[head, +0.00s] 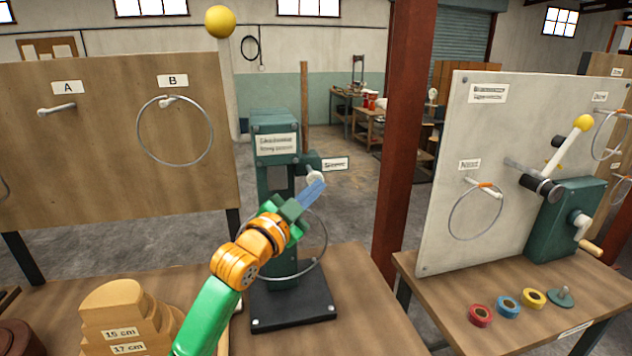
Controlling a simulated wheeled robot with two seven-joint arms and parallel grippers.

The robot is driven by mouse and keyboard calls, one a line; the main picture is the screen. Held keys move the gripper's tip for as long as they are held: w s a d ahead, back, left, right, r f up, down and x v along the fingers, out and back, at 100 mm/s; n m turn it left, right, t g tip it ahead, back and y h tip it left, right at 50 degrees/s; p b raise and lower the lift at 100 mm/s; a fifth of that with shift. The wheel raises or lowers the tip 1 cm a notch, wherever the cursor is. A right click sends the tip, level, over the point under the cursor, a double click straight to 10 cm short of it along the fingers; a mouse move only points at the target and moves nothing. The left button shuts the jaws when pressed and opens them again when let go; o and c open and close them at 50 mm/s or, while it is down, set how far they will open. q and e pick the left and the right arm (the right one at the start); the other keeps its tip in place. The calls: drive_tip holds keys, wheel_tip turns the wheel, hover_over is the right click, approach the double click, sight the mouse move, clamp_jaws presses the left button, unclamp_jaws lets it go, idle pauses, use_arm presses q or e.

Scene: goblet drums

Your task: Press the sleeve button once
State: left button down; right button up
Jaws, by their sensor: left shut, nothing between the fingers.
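The green press-like machine (274,128) stands on a dark base plate on the wooden bench. A small sign (335,164), which seems to read "Sleeve", sits at its right side. Just below the sign is a pale round button (315,175). My left gripper (317,186) is shut and empty, with its blue-grey fingertips at the button's lower edge in the picture. I cannot tell whether they touch it or whether the button is pushed in. A metal ring (326,252) is at the machine's lower part, partly hidden behind my arm. My right gripper is not in view.
A wooden board (90,150) with pegs A and B stands at left; a ring (140,140) hangs on B. Stacked wooden discs (112,300) lie at lower left. A red post (405,130) and a pale panel (450,230) with a crank machine (568,215) stand at right.

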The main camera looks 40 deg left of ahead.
use_arm(q)
drive_tip(key=shift+w+a, duration=0.4)
drive_tip(key=shift+a, duration=0.1)
idle(0.9)
drive_tip(key=shift+s+d+f, duration=0.1)
drive_tip(key=shift+s+d, duration=0.65)
drive_tip(key=shift+d, duration=0.1)
drive_tip(key=shift+s+d+p, duration=0.85)
drive_tip(key=shift+s+d, duration=0.8)
drive_tip(key=shift+d, duration=0.3)
